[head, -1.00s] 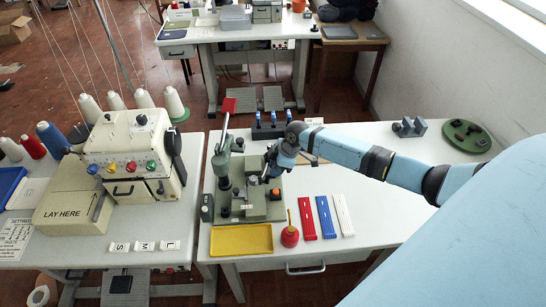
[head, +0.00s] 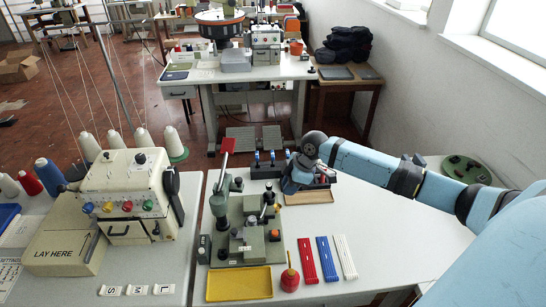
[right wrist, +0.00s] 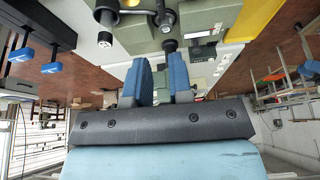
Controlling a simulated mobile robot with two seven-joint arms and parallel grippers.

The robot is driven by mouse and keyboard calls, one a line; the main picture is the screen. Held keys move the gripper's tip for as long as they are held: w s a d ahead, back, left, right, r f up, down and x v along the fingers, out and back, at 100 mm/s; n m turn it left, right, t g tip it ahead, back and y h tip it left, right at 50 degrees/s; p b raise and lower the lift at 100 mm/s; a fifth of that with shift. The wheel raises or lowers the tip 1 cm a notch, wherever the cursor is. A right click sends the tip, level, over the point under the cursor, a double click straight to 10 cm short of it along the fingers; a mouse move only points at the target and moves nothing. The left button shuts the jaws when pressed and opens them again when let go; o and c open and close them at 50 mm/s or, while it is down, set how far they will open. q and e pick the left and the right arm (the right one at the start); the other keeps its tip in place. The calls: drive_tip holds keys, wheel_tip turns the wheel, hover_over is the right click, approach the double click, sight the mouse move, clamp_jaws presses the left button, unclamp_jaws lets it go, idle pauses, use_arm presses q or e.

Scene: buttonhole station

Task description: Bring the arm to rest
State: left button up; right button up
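My right arm (head: 375,165) comes in from the right, over the white table, in the head view. Its gripper (head: 291,186) hangs behind and to the right of the green-grey buttonhole machine (head: 250,240), apart from it. In the right wrist view, the two blue fingers of the right gripper (right wrist: 161,75) stand apart with nothing between them. Parts of the machine show beyond the fingertips. My left gripper is in neither view.
A yellow tray (head: 239,284), a red oil can (head: 290,280) and red, blue and white strips (head: 328,258) lie at the front. Blue-topped clamps (head: 272,160) stand behind the machine. A beige tray (head: 308,197) lies near the gripper.

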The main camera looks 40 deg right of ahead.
drive_tip(key=s+a+f+m, duration=0.2)
drive_tip(key=s+a+f, duration=0.2)
drive_tip(key=s+a, duration=1.1)
drive_tip(key=s+r+m+t+h, duration=0.1)
drive_tip(key=s+r+m+h, duration=0.2)
drive_tip(key=s, duration=0.4)
drive_tip(key=s+r+m, duration=0.3)
drive_tip(key=s+m, duration=0.2)
drive_tip(key=s, duration=0.2)
drive_tip(key=w+a+f+t+y, duration=0.1)
drive_tip(key=w+a+f+t, duration=0.2)
drive_tip(key=f, duration=0.3)
drive_tip(key=w+a+f+n+t+y, duration=0.1)
drive_tip(key=w+a+f+t, duration=0.2)
drive_tip(key=f, duration=0.4)
drive_tip(key=shift+w+a+t+y+p, duration=0.3)
drive_tip(key=shift+a+t+p, duration=0.15)
drive_tip(key=shift+a+t, duration=0.3)
